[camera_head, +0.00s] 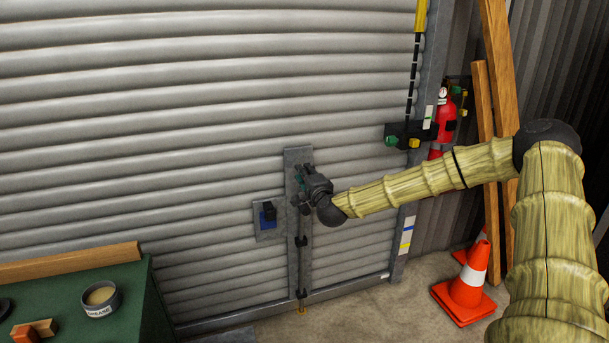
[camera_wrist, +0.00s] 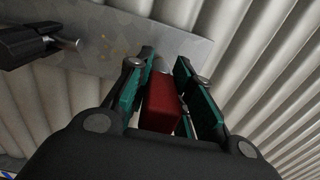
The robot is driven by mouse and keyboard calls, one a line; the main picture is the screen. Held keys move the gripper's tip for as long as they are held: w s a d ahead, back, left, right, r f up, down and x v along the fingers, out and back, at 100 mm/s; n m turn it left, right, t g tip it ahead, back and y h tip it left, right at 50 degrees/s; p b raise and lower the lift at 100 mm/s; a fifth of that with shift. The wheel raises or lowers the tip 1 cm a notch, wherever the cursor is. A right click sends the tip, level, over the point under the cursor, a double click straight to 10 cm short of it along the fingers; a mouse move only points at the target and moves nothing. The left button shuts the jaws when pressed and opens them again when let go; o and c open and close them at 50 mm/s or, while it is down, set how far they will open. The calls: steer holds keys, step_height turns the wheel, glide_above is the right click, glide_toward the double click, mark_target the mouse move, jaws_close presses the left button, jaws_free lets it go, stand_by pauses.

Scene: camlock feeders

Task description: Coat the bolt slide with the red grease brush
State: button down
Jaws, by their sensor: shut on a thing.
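My gripper (camera_head: 312,188) is up against the galvanized backing plate (camera_head: 298,156) of the bolt on the roller door. In the wrist view, the green-padded fingers (camera_wrist: 168,70) are shut on the red block of the grease brush (camera_wrist: 161,104). The brush's bristles are hidden, so I cannot tell whether they touch the slide. The bolt's rod (camera_head: 303,268) runs vertically down the plate through black guides, below my gripper. In the wrist view, the plate (camera_wrist: 120,42) lies beyond the fingertips, and a short metal pin in a black housing (camera_wrist: 45,42) shows at the left.
A blue-and-black latch (camera_head: 268,216) on a small plate sits just left of the bolt. A fire extinguisher (camera_head: 444,118), leaning planks (camera_head: 485,120) and cones (camera_head: 468,285) stand right.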

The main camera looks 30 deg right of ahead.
steer(key=b, duration=0.3)
glide_above(305, 206)
steer(key=shift+f, duration=2.1)
steer(key=shift+f, duration=0.1)
step_height(305, 206, down, 4)
steer(key=b, duration=0.3)
steer(key=shift+f, duration=0.1)
steer(key=p+v, duration=0.2)
steer(key=v, duration=0.5)
steer(key=shift+a, duration=0.1)
